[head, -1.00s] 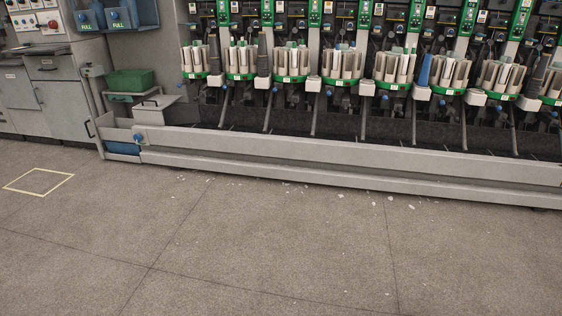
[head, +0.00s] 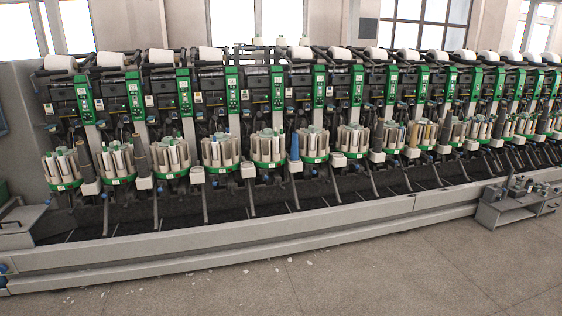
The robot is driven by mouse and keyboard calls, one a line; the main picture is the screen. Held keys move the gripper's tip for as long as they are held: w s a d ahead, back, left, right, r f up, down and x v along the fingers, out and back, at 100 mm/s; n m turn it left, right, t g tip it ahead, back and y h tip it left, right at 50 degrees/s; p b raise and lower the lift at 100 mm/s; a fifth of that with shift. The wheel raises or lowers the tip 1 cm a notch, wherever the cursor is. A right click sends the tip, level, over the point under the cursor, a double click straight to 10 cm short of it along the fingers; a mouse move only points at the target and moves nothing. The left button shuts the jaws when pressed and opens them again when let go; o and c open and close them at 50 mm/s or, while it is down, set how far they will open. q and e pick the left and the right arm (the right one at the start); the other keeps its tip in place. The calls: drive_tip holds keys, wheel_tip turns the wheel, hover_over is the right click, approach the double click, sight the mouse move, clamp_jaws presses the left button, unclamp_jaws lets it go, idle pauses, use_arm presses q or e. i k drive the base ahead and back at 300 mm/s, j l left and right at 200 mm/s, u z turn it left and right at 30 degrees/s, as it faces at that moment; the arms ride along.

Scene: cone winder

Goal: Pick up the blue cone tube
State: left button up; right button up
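A blue cone tube (head: 295,147) stands upright in the head view, a little right of the middle. It is on a small pale holder at one winding unit of the long cone winder. It stands between two round green-rimmed magazines, one on the left (head: 268,147) and one on the right (head: 312,145), both filled with pale tubes. Neither of my grippers is in view.
The winder's long grey base rail (head: 230,242) runs across the front. A grey cart (head: 505,207) with items on it stands at the right by the rail. A grey box (head: 20,222) is at the far left. The floor in front is open, with small pale scraps.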

sight(294, 156)
drive_tip(key=i+j, duration=0.5)
drive_tip(key=i+j+u, duration=0.1)
drive_tip(key=i+j, duration=0.35)
drive_tip(key=i, duration=0.15)
drive_tip(key=i+j, duration=0.45)
drive_tip(key=i+u, duration=0.05)
drive_tip(key=i, duration=0.05)
